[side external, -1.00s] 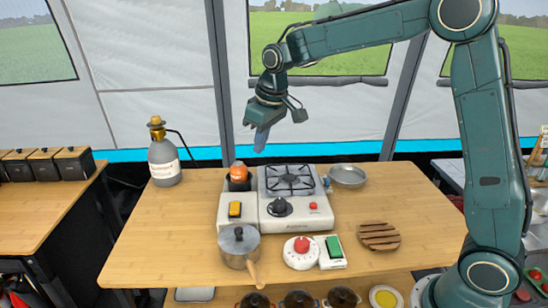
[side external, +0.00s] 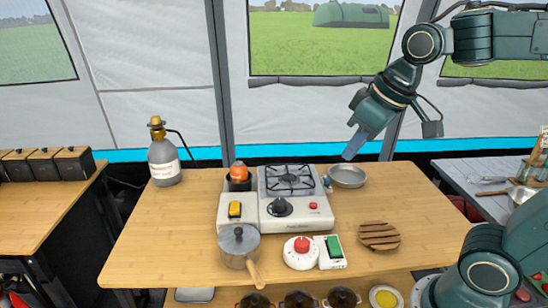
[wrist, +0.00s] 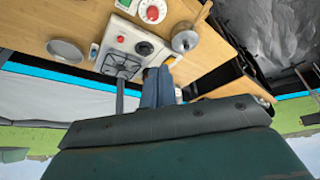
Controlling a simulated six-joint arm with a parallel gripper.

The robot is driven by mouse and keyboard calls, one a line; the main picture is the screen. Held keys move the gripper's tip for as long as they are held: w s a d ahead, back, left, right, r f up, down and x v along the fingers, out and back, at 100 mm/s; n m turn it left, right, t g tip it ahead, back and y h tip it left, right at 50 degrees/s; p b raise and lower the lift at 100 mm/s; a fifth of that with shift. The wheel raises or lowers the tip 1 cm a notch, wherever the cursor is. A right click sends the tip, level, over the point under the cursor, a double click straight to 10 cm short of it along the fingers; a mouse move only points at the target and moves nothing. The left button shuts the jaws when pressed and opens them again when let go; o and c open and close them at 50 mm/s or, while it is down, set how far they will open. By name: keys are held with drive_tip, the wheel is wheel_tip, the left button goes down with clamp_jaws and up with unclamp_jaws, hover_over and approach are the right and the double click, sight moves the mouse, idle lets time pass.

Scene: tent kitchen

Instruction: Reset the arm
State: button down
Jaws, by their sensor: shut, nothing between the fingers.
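My gripper (side external: 355,143) is raised in the air above the back right of the wooden table (side external: 150,235), over the small metal pan. Its fingers are shut with nothing between them, and they point down and to the left. In the wrist view the closed fingers (wrist: 158,84) show at the middle, in front of the table and stove. My gripper touches nothing on the table.
The table holds a gas stove (side external: 290,180), a lidded saucepan (side external: 238,246), a metal pan (side external: 347,175), a red-knobbed timer (side external: 301,252), a slatted wooden trivet (side external: 379,235) and a gas cylinder (side external: 163,160). A side counter (side external: 45,205) stands left. The air above the table is clear.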

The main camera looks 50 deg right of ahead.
drive_tip(key=s+f, duration=0.3)
drive_tip(key=s, duration=0.5)
drive_tip(key=shift+m+t, duration=0.3)
drive_tip(key=shift+t, duration=0.1)
drive_tip(key=shift+d, duration=0.1)
idle(0.4)
